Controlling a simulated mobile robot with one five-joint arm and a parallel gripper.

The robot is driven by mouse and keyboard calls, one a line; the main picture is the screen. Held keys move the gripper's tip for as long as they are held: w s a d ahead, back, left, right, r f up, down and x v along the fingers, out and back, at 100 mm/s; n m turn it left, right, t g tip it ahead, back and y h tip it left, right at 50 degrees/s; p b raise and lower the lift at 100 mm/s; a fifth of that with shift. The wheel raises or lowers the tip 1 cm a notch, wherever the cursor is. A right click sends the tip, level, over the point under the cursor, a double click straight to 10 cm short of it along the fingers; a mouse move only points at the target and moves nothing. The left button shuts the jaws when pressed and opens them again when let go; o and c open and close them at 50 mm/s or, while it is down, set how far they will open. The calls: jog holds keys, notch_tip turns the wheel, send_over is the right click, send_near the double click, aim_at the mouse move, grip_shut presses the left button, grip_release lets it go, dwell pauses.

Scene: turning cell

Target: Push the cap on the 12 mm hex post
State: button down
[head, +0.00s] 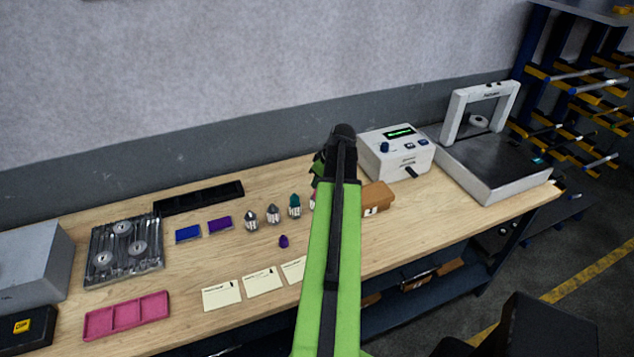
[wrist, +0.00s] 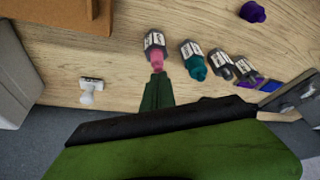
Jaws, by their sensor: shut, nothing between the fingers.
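Several small labelled posts stand in a row on the bench: two with grey tops (head: 251,222) (head: 273,214), one with a teal top (head: 294,206) and one with a pink top (wrist: 157,60). The labels are too small to read, so I cannot tell which is the 12 mm hex post. A loose purple cap (head: 284,241) lies in front of the row; it also shows in the wrist view (wrist: 253,11). My gripper (wrist: 157,82) is shut and empty, its tips close to the pink top; I cannot tell whether they touch. In the head view my arm mostly hides it.
A brown box (head: 377,196) and a white display unit (head: 397,153) stand right of the posts. Blue and purple pads (head: 188,233) lie to the left, a long black tray (head: 199,197) behind them. White cards (head: 263,280) and a pink tray (head: 126,315) lie in front.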

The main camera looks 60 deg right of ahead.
notch_tip(320, 180, up, 7)
jog(key=p, duration=0.6)
jog(key=shift+f, duration=0.15)
